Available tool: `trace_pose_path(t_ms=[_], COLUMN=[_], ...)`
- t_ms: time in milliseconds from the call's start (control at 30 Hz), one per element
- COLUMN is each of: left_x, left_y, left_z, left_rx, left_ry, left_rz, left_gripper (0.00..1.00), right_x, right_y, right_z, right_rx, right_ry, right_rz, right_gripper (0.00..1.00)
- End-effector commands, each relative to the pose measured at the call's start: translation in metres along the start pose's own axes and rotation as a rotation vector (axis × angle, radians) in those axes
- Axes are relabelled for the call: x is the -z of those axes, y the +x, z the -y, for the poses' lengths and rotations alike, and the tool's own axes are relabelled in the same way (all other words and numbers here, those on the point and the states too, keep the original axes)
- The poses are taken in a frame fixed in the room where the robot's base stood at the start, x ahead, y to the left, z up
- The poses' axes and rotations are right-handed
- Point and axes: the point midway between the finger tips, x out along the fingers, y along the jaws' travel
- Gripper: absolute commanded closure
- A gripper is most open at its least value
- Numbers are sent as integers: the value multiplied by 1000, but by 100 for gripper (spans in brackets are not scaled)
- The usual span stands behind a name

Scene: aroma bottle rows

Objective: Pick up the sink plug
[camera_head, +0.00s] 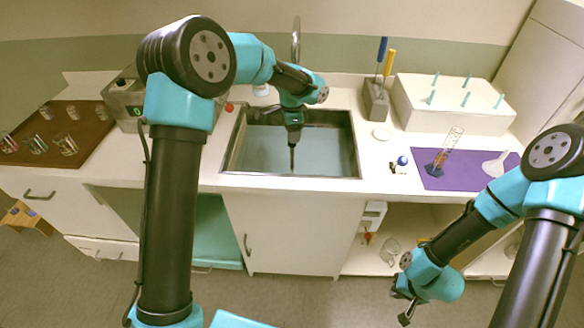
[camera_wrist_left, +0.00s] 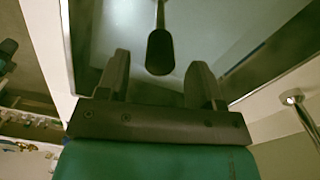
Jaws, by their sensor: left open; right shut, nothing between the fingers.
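A dark upright stem with a rounded knob (camera_wrist_left: 160,50) stands in the sink basin (camera_head: 255,150); it looks like the sink plug's handle, and its base is not clear. In the head view the thin dark stem (camera_head: 292,160) shows below my left gripper (camera_head: 293,141). My left gripper is open and points down over the sink. In the left wrist view the knob lies between and just ahead of the two fingers (camera_wrist_left: 159,70); I see no contact. My right gripper (camera_head: 405,312) is shut and empty, low in front of the counter at the right.
A tap (camera_head: 296,40) rises behind the sink. A white rack with teal pegs (camera_head: 450,105), a tool holder (camera_head: 375,103) and a purple mat (camera_head: 430,182) with glassware are at the right. A brown tray (camera_head: 90,145) with glasses and a grey device (camera_head: 126,95) are at the left.

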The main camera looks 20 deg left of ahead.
Motion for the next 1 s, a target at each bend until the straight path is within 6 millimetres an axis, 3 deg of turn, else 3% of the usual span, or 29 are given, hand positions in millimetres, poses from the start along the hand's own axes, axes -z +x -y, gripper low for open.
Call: trace_pose_path(t_ms=[300,833,1000], left_x=[1,1,1], left_y=[40,42,42], left_z=[0,0,0], left_rx=[-2,0,0], left_ry=[1,0,0], left_rz=[1,-1,-1], left_gripper=[39,39,56], right_x=[0,0,0], right_y=[0,0,0], right_z=[0,0,0], right_rx=[0,0,0], right_ry=[0,0,0], right_rz=[0,0,0], right_gripper=[100,100,100])
